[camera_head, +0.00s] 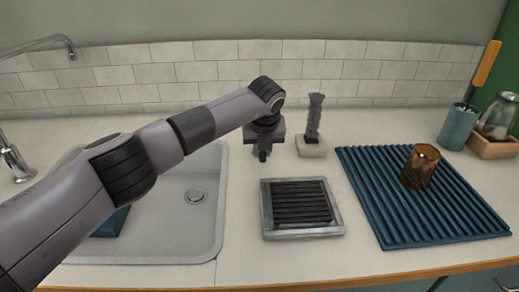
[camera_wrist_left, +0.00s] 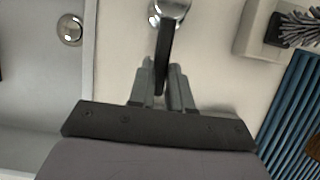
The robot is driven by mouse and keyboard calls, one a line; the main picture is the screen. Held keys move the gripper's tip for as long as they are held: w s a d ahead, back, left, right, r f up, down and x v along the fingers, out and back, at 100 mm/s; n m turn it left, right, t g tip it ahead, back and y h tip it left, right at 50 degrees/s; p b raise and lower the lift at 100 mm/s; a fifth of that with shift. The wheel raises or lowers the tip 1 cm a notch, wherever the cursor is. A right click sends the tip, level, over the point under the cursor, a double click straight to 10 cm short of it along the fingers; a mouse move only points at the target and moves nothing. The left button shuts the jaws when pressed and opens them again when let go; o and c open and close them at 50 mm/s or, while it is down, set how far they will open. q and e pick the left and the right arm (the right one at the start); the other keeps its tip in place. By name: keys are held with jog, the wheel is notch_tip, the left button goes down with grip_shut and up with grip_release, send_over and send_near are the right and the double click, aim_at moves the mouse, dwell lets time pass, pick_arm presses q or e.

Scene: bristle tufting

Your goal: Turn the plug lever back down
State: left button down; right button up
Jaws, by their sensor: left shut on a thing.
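The plug lever (camera_wrist_left: 166,45) shows in the left wrist view as a dark bar running from a round chrome base (camera_wrist_left: 172,8) down into my left gripper. My left gripper (camera_wrist_left: 163,88) is shut on the lever's free end, with a finger on each side. In the head view my left gripper (camera_head: 263,153) points down over the counter just right of the sink, and it hides the lever there. The sink (camera_head: 213,228) has a chrome drain plug (camera_head: 196,197), which also shows in the left wrist view (camera_wrist_left: 70,30). My right gripper is not in view.
A grey brush in a pale holder (camera_head: 312,146) stands close right of my gripper. A square tray with a black grate (camera_head: 303,236) lies in front. A blue ribbed mat (camera_head: 450,205) bears a brown glass (camera_head: 420,165). A faucet (camera_head: 71,47) is at left.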

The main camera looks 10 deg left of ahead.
pick_arm(q)
jog(key=shift+r, duration=0.15)
jog(key=c, duration=1)
grip_release()
jog(key=shift+c, duration=0.2)
jog(key=v, duration=0.7)
